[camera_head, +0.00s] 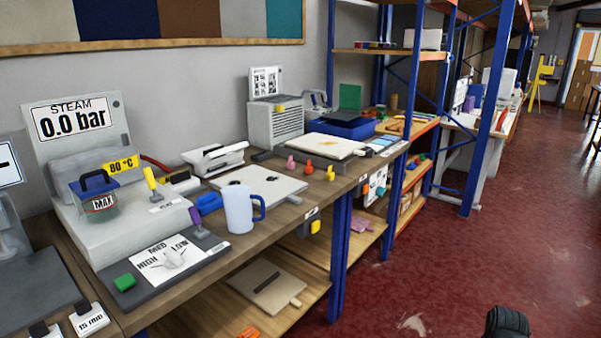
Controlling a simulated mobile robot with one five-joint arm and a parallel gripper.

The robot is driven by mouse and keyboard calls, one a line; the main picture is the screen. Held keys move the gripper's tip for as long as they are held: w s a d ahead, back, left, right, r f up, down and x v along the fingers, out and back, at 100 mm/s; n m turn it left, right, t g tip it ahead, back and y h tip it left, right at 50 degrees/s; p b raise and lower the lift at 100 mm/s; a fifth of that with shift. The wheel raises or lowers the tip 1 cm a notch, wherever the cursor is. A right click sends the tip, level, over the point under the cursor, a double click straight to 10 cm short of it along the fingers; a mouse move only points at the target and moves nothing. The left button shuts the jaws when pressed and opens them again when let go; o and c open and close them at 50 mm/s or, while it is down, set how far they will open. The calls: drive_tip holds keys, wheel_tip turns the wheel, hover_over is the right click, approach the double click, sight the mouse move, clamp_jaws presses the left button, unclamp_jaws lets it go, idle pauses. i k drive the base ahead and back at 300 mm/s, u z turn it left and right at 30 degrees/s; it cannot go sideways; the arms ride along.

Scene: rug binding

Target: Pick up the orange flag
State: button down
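I cannot clearly make out a flag shape. A small orange-red piece (309,167) stands on the wooden workbench (296,213), between a pink piece (291,164) and a yellow piece (330,174). It is too small to tell whether it is the orange flag. Another orange item (248,333) lies on the lower shelf, cut off by the bottom edge. A black rounded part at the bottom right, apparently the end of my arm, is over the red floor, well away from the bench. Its fingers cannot be made out.
A pale blue mug (239,208) stands near the bench's front edge, beside a flat grey device (262,187). A steam unit (85,160) fills the left. Blue rack posts (490,110) rise at the bench's far end. The red floor (450,270) to the right is open.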

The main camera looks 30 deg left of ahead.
sight(309, 168)
drive_tip(key=u, duration=0.05)
drive_tip(key=k, duration=0.75)
drive_tip(key=u, duration=0.85)
drive_tip(key=i, duration=1)
drive_tip(key=u, duration=0.05)
